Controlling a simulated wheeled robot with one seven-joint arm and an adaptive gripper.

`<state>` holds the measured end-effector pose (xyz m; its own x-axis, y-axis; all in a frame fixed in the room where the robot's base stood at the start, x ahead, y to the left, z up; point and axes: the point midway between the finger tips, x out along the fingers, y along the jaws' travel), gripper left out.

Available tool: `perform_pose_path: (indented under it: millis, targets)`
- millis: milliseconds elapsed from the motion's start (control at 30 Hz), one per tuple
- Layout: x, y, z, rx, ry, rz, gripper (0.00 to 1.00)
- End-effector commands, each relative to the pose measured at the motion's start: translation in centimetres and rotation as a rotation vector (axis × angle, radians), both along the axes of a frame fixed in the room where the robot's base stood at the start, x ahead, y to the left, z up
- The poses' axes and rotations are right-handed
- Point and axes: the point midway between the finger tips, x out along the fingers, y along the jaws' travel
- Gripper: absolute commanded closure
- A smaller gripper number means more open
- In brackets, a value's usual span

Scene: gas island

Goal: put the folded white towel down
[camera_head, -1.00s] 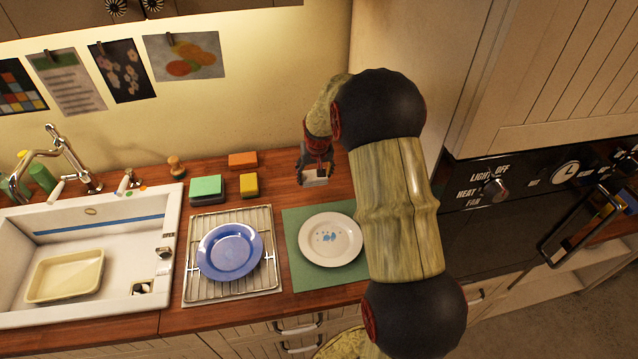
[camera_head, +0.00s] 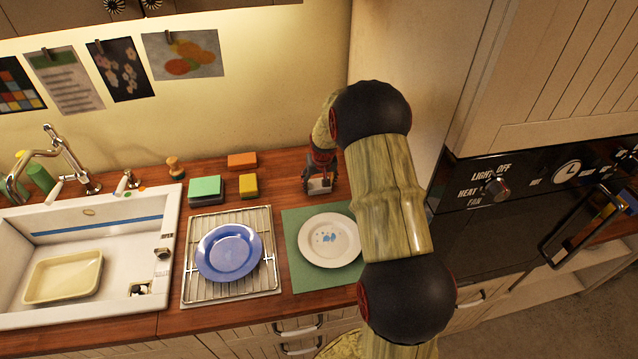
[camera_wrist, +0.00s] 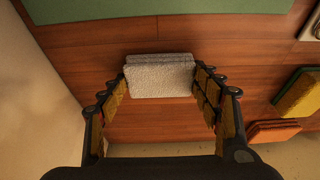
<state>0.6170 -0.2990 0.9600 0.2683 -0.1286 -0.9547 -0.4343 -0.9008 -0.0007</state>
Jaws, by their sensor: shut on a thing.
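The folded white towel (camera_wrist: 160,77) is between the fingers of my gripper (camera_wrist: 160,88) in the wrist view, with its two layers showing. My gripper is shut on it. In the head view my gripper (camera_head: 319,186) hangs over the back of the wooden counter, behind the green mat, and the towel (camera_head: 319,184) shows small and pale at its fingertips. The towel is close to the counter top; I cannot tell whether it touches the wood.
A white plate (camera_head: 329,240) lies on the green mat (camera_head: 297,272) in front of my gripper. To the left are a blue plate (camera_head: 229,252) on a wire rack (camera_head: 262,288) and several sponges (camera_head: 243,160). Bare counter (camera_head: 284,178) surrounds the towel. A wall stands behind.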

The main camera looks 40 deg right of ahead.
Motion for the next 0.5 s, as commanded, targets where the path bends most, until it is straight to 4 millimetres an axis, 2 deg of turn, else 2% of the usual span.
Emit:
perform_pose_path:
  millis: [33, 67, 367, 500]
  targets:
    - [-0.02, 0.02, -0.30, 0.000, 0.001, 0.000, 0.68]
    - [-0.02, 0.02, -0.26, 0.000, 0.001, 0.000, 0.35]
    - [-0.02, 0.02, -0.19, 0.000, 0.001, 0.000, 0.18]
    - [-0.02, 0.02, -0.19, 0.000, 0.001, 0.000, 0.18]
